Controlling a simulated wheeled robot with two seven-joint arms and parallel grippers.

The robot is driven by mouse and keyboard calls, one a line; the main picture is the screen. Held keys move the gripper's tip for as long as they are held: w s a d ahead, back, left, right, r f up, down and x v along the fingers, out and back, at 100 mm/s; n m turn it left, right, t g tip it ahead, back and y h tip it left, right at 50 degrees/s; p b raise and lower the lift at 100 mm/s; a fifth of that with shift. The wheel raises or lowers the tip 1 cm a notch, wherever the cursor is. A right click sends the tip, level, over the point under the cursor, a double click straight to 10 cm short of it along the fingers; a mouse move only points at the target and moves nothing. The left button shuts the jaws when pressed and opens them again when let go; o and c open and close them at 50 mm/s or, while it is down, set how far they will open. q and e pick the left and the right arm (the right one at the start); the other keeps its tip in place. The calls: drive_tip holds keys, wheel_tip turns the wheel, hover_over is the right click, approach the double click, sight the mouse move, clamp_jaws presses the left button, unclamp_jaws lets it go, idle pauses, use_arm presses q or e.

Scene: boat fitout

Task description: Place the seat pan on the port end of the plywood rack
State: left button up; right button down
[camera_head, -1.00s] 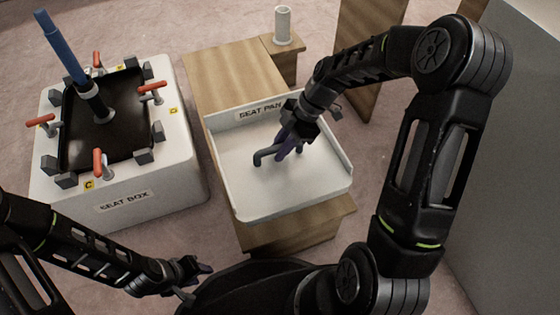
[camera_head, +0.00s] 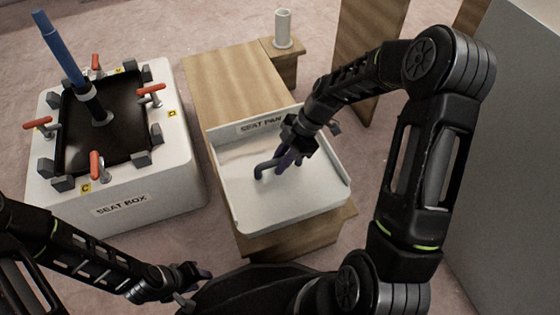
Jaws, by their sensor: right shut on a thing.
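The seat pan (camera_head: 250,203), a white tray with a raised back edge and a label, is over the near part of the plywood rack (camera_head: 225,75). Its dark bent handle (camera_head: 261,171) rises from the middle of the pan. My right gripper (camera_head: 284,160) is shut on this handle from above. The pan hides the rack top under it, so I cannot tell whether it rests on the wood or hangs just above. My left gripper (camera_head: 198,280) is low at the bottom, away from the pan; its finger opening is unclear.
The white seat box (camera_head: 165,195) stands left of the rack, with a black panel (camera_head: 75,130), red-handled clamps and a blue-handled post (camera_head: 62,48) on top. A white cylinder (camera_head: 283,28) stands on a small wooden block behind. A grey wall (camera_head: 510,170) is at the right.

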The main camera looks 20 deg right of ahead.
drive_tip(key=c, duration=1.3)
unclamp_jaws()
drive_tip(key=p+v, duration=0.3)
drive_tip(key=v, duration=0.8)
drive_tip(key=shift+a+p, duration=0.1)
drive_tip(key=shift+p, duration=0.2)
drive_tip(key=shift+d+r, duration=0.35)
drive_tip(key=shift+r, duration=0.15)
